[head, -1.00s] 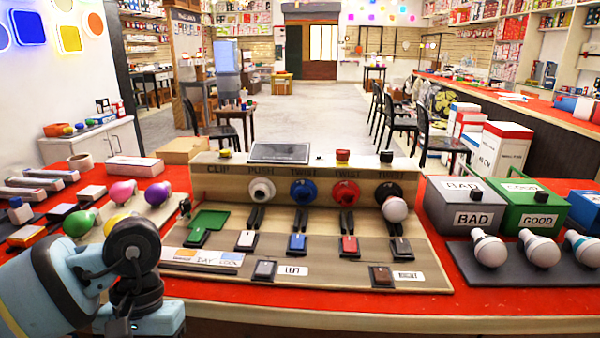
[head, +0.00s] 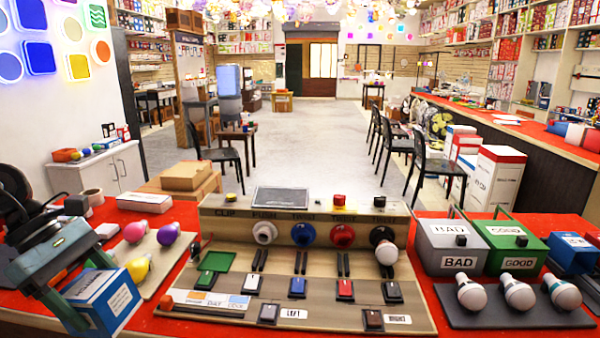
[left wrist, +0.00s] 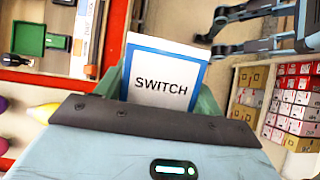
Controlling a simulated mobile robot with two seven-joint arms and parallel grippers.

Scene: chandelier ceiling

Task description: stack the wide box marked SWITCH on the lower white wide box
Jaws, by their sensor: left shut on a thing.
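The wide SWITCH box (head: 108,302), blue with a white label, hangs tilted in my left gripper (head: 80,286) at the lower left of the head view. The gripper is shut on it. In the left wrist view, the SWITCH face (left wrist: 160,92) is between the two green-grey fingers. A low white wide box (head: 145,202) lies on the red table, behind and right of the held box; it appears to be the lower box, with nothing on it. My right gripper (left wrist: 218,30) shows in the left wrist view with its fingers apart and empty.
Coloured bulbs (head: 135,232) on a board lie beside the held box. A test panel (head: 300,285) fills the middle of the table. Brown boxes (head: 187,176) stand behind the white box. BAD and GOOD bins (head: 456,250) stand at the right.

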